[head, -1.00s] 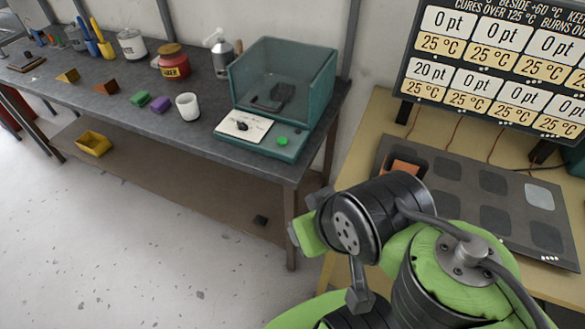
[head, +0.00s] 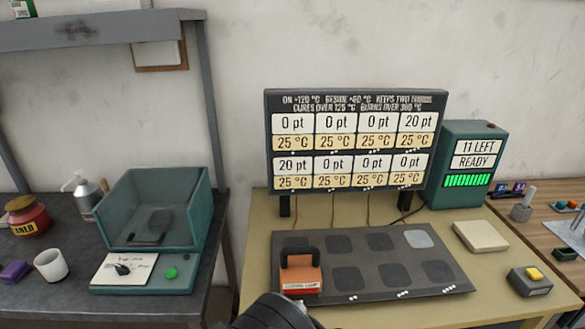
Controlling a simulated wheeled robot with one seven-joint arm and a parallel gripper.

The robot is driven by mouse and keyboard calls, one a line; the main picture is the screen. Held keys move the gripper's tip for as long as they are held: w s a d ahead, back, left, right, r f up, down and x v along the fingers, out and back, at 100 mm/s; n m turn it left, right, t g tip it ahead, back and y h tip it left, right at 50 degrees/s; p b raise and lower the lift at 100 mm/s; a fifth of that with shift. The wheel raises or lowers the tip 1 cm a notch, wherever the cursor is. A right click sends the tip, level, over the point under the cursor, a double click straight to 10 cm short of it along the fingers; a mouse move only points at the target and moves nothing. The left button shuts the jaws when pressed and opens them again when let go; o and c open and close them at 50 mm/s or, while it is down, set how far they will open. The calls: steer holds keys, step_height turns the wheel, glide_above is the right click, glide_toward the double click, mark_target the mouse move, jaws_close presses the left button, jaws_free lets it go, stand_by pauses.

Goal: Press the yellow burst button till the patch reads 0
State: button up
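A yellow button (head: 534,273) sits on top of a small dark grey box (head: 529,285) at the right front of the tan table. A dark grey plate (head: 455,284) carries two rows of square patches. The top right patch (head: 418,239) is lighter than the others. An orange block with a dark handle (head: 301,275) covers the front left patch. The board (head: 357,141) reads 20 pt at top right and bottom left, and 0 pt elsewhere; all temperatures read 25 °C. Only a dark part of my arm shows at the bottom edge; my gripper is out of view.
A teal open-fronted box (head: 156,216) stands on the left bench. Another table with small items is at far right.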

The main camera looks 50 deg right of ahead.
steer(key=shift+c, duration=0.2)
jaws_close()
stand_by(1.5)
